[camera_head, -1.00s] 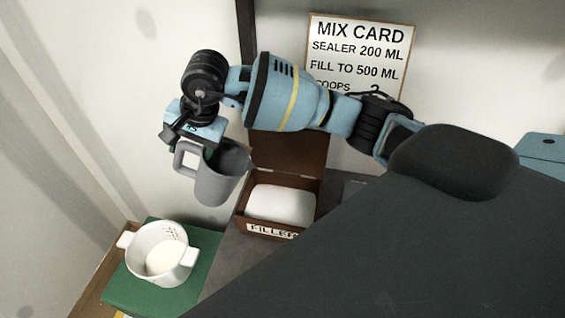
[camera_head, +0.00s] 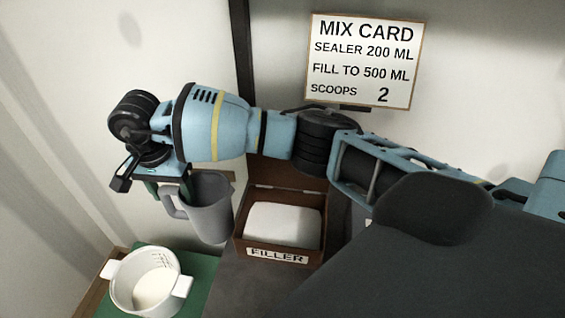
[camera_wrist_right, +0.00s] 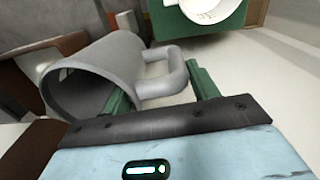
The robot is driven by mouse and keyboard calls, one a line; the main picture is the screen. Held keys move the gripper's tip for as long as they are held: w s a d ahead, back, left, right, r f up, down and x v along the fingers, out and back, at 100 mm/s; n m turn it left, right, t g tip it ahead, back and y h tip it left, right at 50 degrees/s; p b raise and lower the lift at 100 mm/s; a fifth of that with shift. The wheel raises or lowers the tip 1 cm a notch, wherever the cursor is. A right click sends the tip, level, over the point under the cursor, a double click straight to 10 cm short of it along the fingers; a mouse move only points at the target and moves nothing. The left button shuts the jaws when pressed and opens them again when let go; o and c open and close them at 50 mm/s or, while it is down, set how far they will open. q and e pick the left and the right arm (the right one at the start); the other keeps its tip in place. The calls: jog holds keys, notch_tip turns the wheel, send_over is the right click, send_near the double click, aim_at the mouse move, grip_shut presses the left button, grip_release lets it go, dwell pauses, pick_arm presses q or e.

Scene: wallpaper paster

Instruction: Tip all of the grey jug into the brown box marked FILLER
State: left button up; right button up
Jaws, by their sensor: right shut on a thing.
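The grey jug (camera_head: 210,216) is in the air left of the brown FILLER box (camera_head: 276,256), apart from it. It looks roughly upright in the head view, its handle to the left. My right gripper (camera_head: 168,190) is shut on its handle; its green fingers (camera_wrist_right: 160,88) sit on either side of the handle in the wrist view, where the grey jug (camera_wrist_right: 100,72) also shows. What the jug holds cannot be made out. The box's lid is open at the back, and a white mass (camera_head: 282,226) shows inside. My left gripper is not in view.
A white two-handled pot (camera_head: 126,288) with white contents stands on a green mat (camera_head: 198,275) at lower left, below the jug. A mix card (camera_head: 361,60) hangs on the back wall. Grey counter lies in front of the box.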

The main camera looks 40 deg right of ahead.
jog(key=shift+r, duration=0.1)
jog(key=shift+r+p, duration=0.65)
jog(key=shift+r, duration=1.35)
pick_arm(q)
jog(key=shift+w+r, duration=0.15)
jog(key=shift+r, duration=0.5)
pick_arm(e)
jog(key=shift+f, duration=0.1)
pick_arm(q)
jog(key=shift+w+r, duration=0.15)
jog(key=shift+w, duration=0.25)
